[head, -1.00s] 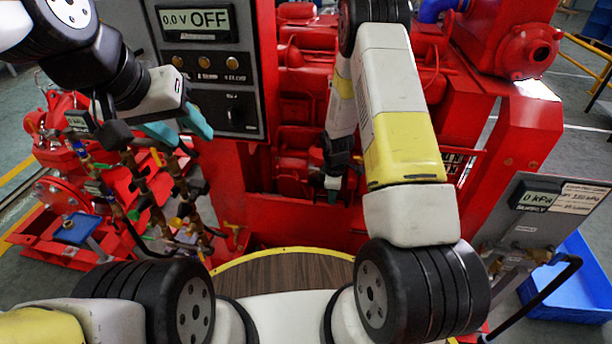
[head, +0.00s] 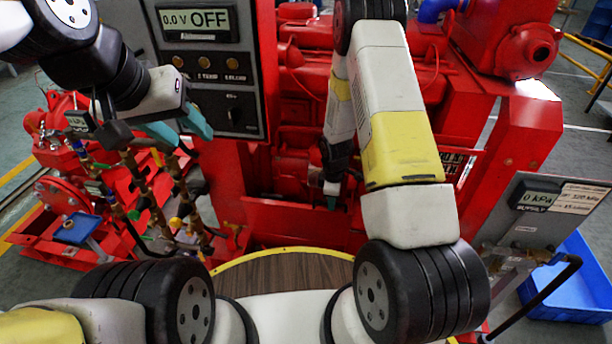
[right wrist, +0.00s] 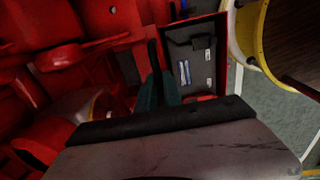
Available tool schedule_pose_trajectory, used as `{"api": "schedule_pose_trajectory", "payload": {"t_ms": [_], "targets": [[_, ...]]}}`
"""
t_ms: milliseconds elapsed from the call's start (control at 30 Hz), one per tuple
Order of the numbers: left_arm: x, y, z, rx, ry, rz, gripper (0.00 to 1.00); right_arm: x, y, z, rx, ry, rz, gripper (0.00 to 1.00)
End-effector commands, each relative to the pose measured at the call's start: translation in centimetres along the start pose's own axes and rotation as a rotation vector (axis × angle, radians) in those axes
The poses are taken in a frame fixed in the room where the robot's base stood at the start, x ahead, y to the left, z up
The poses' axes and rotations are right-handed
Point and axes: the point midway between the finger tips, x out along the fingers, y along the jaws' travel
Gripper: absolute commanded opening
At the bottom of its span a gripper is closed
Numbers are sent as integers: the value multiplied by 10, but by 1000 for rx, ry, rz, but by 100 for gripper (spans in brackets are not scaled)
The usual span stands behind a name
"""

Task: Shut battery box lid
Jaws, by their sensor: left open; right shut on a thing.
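The open battery box (right wrist: 222,62) shows in the right wrist view as a red-rimmed recess with a dark grey inside and small blue and white labels. My right gripper (right wrist: 160,92) has its teal fingers shut at the side of this recess, on what looks like the edge of the battery box lid; the fingers and wrist hide most of the contact. In the head view my right gripper (head: 332,198) is low against the red pumpset, and the box is hard to make out behind my arm. My left gripper (head: 182,128) is open and empty by the control panel.
The control panel (head: 208,65) reading OFF stands behind my left gripper. Brass pipes and valves (head: 140,185) are below it. A grey gauge panel (head: 535,215) and a blue bin (head: 572,285) are at the right. A round wooden top (head: 285,272) is in front.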

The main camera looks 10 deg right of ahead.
Motion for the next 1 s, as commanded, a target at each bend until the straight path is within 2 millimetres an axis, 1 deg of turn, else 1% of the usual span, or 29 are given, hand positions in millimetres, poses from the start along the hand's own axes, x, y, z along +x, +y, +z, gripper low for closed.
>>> {"api": "schedule_pose_trajectory", "payload": {"t_ms": [33,200,667,1000], "targets": [[0,0,0,0,0,0,45,1,-4,0,-1,-1,-4,0],[0,0,0,0,0,0,45,1,-9,0,1,-1,-4,0],[0,0,0,0,0,0,45,1,-12,0,0,0,-2,0],[0,0,0,0,0,0,45,2,-25,0,-1,0,-2,0]]}}
